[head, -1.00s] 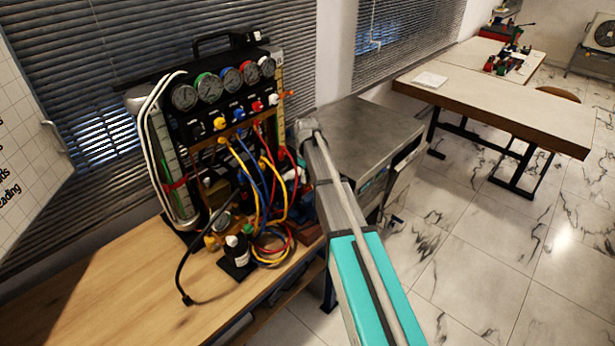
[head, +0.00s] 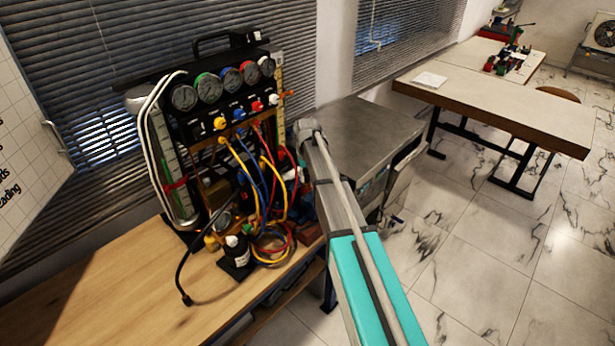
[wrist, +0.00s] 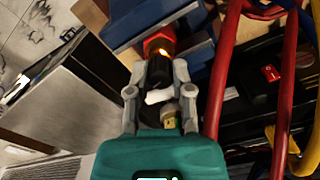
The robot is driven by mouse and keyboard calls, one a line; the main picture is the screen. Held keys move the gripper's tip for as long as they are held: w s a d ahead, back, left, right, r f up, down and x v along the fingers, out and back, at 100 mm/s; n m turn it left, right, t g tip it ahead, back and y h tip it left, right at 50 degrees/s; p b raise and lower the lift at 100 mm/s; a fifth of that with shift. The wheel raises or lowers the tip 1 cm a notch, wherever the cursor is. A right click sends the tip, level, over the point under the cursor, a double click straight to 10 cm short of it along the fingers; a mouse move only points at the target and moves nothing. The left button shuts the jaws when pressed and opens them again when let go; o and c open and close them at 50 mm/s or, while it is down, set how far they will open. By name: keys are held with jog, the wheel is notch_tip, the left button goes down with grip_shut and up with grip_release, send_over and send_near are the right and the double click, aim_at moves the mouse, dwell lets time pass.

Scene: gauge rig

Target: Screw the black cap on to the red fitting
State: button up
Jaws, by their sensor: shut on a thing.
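My gripper (wrist: 160,80) shows in the wrist view with its two grey fingers shut on the black cap (wrist: 159,70). The cap is directly in line with the red fitting (wrist: 158,44), its far end against or very close to it; I cannot tell whether the threads are engaged. An orange glow shows where the two meet. The fitting sits in front of a blue block (wrist: 140,20). In the head view my arm reaches toward the right side of the gauge rig, and the gripper, cap and fitting are hidden there.
The gauge rig (head: 225,100) stands on the wooden bench (head: 120,290). Red and yellow hoses (wrist: 226,60) run close to the right of my gripper in the wrist view. A grey metal cabinet (head: 365,135) is to the right.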

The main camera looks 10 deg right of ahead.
jog(key=shift+m, duration=0.5)
jog(key=m, duration=0.4)
jog(key=shift+m, duration=0.4)
dwell(0.4)
jog(key=shift+m, duration=2.6)
jog(key=shift+m, duration=0.5)
jog(key=shift+m, duration=0.9)
